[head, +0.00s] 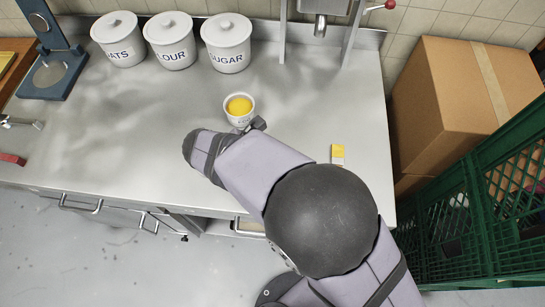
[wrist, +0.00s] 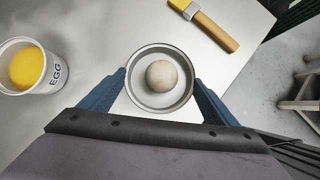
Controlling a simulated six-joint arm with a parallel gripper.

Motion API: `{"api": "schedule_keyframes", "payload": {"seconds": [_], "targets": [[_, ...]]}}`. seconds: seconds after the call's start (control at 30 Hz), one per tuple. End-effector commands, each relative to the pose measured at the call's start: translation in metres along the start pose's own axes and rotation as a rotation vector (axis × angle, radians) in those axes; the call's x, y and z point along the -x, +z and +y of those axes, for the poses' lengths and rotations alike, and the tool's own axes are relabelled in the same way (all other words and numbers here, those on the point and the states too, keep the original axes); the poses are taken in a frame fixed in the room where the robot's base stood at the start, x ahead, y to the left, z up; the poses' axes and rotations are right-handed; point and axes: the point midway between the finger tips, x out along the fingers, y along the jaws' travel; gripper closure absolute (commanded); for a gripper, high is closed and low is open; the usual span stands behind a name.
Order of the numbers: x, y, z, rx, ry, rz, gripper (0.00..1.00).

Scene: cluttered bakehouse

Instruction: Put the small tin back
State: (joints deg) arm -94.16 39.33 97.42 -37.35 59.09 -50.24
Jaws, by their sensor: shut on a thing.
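The small tin (wrist: 134,100) is a round, shallow metal tin with a pale, speckled ball (wrist: 161,76) inside it. My gripper (wrist: 158,88) is shut on the tin, with one blue finger on each side of it in the wrist view. The tin looks upright, with its opening toward the wrist camera. How high it is above the counter I cannot tell. In the head view my arm hides the tin and the fingers.
A white cup (head: 240,119) marked EGG, with yellow contents, stands close by; it also shows in the wrist view (wrist: 46,86). A brush (head: 338,153) lies to the right. Labelled canisters (head: 226,50) line the counter's back. A box (head: 475,90) and green crate (head: 430,215) stand right.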

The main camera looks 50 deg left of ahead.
Motion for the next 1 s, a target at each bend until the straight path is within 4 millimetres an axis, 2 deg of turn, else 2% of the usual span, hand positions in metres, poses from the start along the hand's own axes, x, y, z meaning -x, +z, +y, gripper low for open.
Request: {"api": "schedule_keyframes", "payload": {"seconds": [0.23,0.67,0.7,0.73,1.0], "targets": [[-0.021,-0.013,-0.001,0.002,-0.002,-0.001,0.43],[-0.025,-0.016,0.000,0.001,0.000,-0.001,0.43],[-0.024,-0.016,0.000,0.000,0.000,0.000,0.08],[-0.024,-0.016,0.000,0.000,0.000,0.000,0.01],[-0.024,-0.015,0.000,0.001,-0.001,0.000,0.00]]}}
